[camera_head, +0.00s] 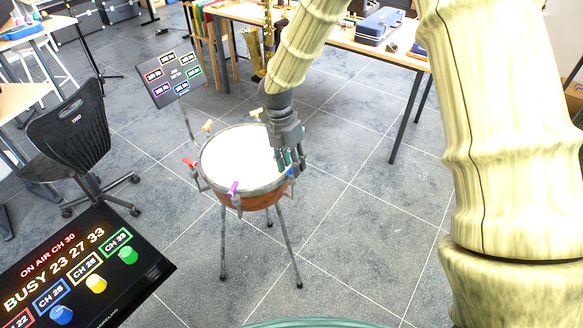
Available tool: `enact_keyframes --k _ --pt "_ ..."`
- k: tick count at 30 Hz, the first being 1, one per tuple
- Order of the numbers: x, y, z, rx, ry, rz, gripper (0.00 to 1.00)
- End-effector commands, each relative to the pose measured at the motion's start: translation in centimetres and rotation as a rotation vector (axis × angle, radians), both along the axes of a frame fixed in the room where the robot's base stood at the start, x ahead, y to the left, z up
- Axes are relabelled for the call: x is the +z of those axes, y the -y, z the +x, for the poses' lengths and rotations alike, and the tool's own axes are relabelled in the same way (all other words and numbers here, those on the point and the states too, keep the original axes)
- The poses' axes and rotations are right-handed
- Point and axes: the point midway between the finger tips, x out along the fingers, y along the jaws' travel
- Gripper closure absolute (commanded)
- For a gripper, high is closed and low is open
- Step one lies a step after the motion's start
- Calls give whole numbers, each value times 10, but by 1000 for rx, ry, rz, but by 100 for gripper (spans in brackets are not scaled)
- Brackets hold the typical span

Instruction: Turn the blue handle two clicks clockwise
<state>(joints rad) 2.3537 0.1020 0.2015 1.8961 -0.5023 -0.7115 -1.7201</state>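A drum with a white head (238,155) and a brown bowl stands on thin metal legs in the middle of the floor. Coloured handles sit around its rim. The blue handle (290,171) is at the right front of the rim, only a small part of it showing. My gripper (287,160) points down at the right side of the rim, right at the blue handle, and covers much of it. I cannot tell whether its fingers are closed on the handle. The red (190,162), purple (233,188) and yellow (257,114) handles are clear of my gripper.
A dark display (172,79) with coloured frequency boxes stands behind the drum. A console (85,275) with coloured knobs is at the lower left. A black chair (72,137) stands left, a table (350,40) behind. Floor right of the drum is free.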

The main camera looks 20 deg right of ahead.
Motion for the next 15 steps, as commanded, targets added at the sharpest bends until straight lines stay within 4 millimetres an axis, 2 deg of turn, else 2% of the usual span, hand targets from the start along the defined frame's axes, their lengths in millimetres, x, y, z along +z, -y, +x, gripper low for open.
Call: enact_keyframes --k 6,15 --pt "-17 0 -2 2 0 0 63" --pt "-20 0 -3 2 0 0 63"
